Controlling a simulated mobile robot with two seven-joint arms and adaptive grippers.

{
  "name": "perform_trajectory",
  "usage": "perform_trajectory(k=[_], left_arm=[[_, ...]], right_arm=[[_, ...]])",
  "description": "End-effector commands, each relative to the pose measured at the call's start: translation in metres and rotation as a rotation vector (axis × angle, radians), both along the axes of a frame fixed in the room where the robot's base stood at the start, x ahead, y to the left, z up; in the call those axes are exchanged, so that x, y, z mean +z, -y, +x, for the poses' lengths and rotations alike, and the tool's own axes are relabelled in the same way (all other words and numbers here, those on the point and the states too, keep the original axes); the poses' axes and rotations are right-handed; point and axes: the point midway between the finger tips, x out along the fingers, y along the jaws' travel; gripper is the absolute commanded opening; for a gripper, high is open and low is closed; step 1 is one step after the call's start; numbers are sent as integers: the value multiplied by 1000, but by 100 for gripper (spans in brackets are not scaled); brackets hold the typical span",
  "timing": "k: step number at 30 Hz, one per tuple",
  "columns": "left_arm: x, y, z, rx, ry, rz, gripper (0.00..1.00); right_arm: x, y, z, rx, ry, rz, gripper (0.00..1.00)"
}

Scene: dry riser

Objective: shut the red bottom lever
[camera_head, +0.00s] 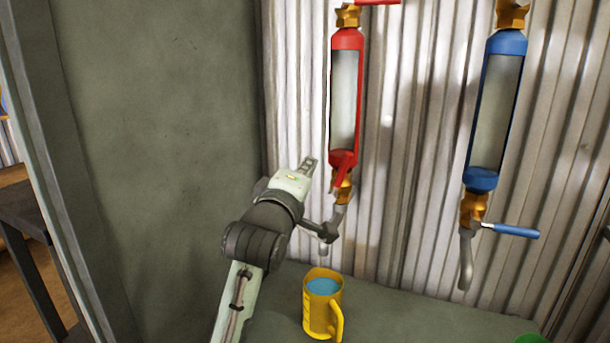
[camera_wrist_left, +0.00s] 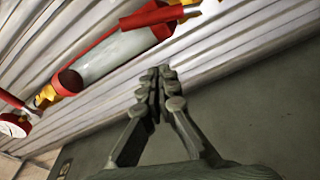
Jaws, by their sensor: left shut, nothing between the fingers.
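The red bottom lever (camera_head: 341,171) is at the foot of the red-capped sight tube (camera_head: 331,75), by a brass valve (camera_head: 343,184). It lies steeply along the tube's lower end, not straight out sideways. The wrist view shows a red lever (camera_wrist_left: 158,18) near the tube's closer end, at the top. My left gripper (camera_head: 311,162) is shut and empty, pointing up, just left of the tube's lower end. In the wrist view its closed fingers (camera_wrist_left: 158,78) appear apart from the lever. My wrist partly covers the valve's spout. My right gripper is not in view.
A red top lever (camera_head: 378,2) sits above the tube. A blue tube (camera_head: 508,42) with a blue lever (camera_head: 517,231) hangs to the right. A yellow jug (camera_head: 318,310) of blue liquid stands below the red tube's spout. A grey wall (camera_head: 165,130) is at the left.

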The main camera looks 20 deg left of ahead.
Motion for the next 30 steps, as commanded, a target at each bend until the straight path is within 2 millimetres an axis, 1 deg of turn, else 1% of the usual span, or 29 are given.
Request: perform_trajectory(k=[1, 3, 7, 9, 15, 20, 30], left_arm=[[2, -1, 12, 1, 1, 4, 0], [2, -3, 28, 1, -1, 4, 0], [3, -6, 53, 1, -1, 3, 0], [-4, 9, 47, -3, -3, 1, 0], [-10, 28, 41, -1, -1, 1, 0], [-11, 32, 40, 0, -1, 1, 0], [-11, 32, 41, 0, -1, 4, 0]], right_arm=[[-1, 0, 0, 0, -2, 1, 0], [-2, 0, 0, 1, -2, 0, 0], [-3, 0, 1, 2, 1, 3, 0], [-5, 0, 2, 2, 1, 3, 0], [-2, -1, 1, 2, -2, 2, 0], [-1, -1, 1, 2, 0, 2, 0], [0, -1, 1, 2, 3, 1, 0]])
